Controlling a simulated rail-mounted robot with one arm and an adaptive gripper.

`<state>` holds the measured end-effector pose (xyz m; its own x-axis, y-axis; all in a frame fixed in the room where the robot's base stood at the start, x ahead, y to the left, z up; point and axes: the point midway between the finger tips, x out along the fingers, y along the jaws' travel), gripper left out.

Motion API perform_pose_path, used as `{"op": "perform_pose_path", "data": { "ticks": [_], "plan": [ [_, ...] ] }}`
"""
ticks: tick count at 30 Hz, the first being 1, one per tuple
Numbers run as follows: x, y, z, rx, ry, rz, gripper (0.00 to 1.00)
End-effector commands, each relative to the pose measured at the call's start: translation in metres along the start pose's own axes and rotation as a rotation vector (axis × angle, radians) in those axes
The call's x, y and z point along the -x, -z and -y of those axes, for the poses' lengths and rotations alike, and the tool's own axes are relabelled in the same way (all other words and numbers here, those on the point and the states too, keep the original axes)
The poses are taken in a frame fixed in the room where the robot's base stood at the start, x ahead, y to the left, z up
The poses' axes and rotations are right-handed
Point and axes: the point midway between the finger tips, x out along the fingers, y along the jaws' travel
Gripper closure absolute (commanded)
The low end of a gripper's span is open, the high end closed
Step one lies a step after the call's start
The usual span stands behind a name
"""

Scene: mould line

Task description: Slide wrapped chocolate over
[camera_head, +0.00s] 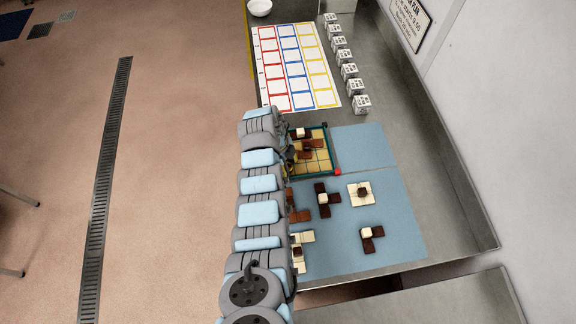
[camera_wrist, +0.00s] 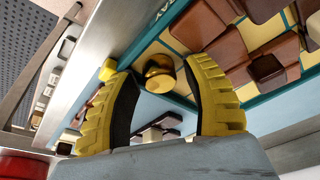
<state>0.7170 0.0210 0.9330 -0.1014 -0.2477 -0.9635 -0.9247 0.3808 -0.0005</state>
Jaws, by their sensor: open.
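A small gold wrapped chocolate (camera_wrist: 158,82) shows in the wrist view between the two yellow fingers of my gripper (camera_wrist: 162,68). The gripper is open, with a finger on either side of it; I cannot tell whether either touches it. The chocolate appears to be at the edge of the teal-rimmed tray (camera_wrist: 262,19), near its yellow cells. Brown chocolate pieces (camera_wrist: 270,45) lie in the tray on the right. In the head view the tray (camera_head: 334,153) sits just right of my arm, which hides its left side. The gold chocolate is not clear there.
A blue mat (camera_head: 390,215) holds several brown and white pieces (camera_head: 323,199). A sheet of red, blue and yellow cells (camera_head: 297,66) lies behind the tray. Several white cubes (camera_head: 362,104) line its right side. A white bowl (camera_head: 260,7) stands at the back. A wall rises on the right.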

Motion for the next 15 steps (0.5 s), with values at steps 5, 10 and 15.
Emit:
{"op": "perform_pose_path", "data": {
  "ticks": [5,10,15],
  "plan": [
    [0.004,-0.001,-0.001,0.002,-0.001,0.001,0.45],
    [0.016,-0.001,0.001,0.001,0.004,0.003,0.45],
    [0.035,-0.001,0.001,0.001,0.003,0.002,0.45]
  ]
}}
